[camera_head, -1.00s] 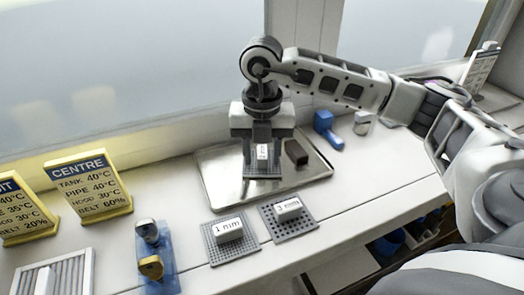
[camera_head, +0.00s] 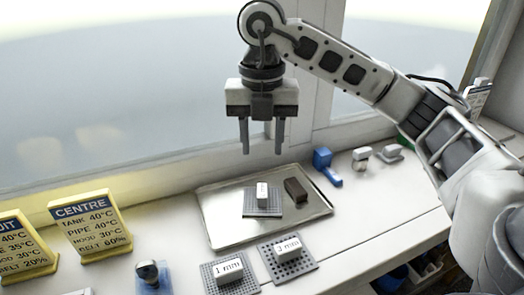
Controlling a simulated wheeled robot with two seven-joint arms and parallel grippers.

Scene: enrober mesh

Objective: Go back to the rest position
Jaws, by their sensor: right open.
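My right gripper (camera_head: 262,150) is open and empty, with its fingers pointing down. It hangs above the metal tray (camera_head: 222,228), apart from everything on it. A grey mesh plate (camera_head: 262,210) with a white labelled block (camera_head: 262,192) lies on the tray below the gripper. A dark brown block (camera_head: 295,189) lies on the tray to its right. My left gripper is not in view.
In front of the tray lie a mesh marked 1 mm (camera_head: 228,271) and one marked 3 mm (camera_head: 288,249). A blue tool (camera_head: 325,165) lies to the right of the tray. A yellow CENTRE sign (camera_head: 91,226) stands at the left. A window is behind.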

